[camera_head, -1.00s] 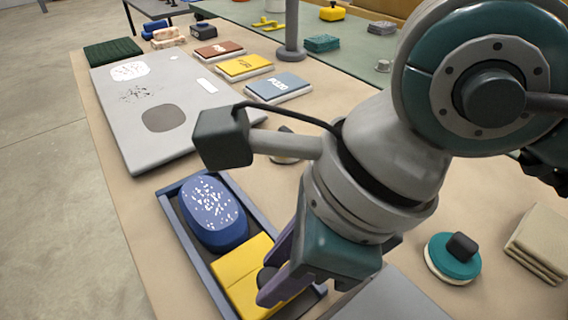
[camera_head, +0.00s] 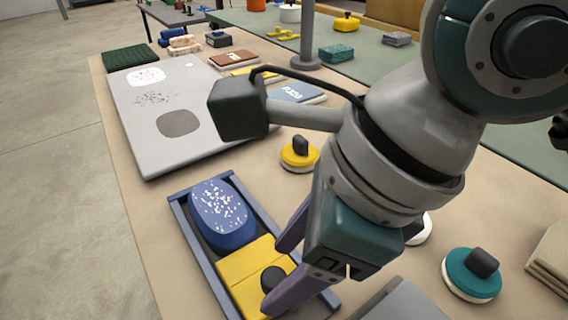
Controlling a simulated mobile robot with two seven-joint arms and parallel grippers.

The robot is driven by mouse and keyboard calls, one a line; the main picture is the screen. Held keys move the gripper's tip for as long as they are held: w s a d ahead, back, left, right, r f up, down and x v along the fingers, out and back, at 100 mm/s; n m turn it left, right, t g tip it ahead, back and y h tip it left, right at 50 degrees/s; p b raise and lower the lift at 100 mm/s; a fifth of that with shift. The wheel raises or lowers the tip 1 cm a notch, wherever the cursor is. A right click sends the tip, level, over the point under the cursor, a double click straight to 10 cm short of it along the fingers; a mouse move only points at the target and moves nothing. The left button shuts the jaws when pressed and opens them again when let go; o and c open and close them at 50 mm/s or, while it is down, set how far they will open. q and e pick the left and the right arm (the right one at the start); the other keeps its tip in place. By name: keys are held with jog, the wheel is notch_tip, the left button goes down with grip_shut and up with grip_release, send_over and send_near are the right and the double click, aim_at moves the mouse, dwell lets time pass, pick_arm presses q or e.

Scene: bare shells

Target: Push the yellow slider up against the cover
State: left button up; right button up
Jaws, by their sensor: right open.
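The yellow slider (camera_head: 240,270) lies in a blue-grey tray (camera_head: 189,225), with a dark knob (camera_head: 272,275) on its right part. The blue speckled cover (camera_head: 219,208) is in the same tray, just beyond the slider. Their facing edges are very close, and I cannot tell whether they touch. My right gripper (camera_head: 273,272) is open, with its purple fingers apart on either side of the knob. Its near finger overlaps the knob in view; contact is unclear. The gripper hides the tray's right part. My left gripper is not in view.
A grey panel (camera_head: 150,105) lies beyond the tray. A yellow knobbed disc (camera_head: 298,160) stands right of it and a teal knobbed disc (camera_head: 470,275) at lower right. A grey post (camera_head: 306,40) rises farther back. Bare tabletop lies left of the tray.

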jog(key=v, duration=0.8)
jog(key=shift+r, duration=0.25)
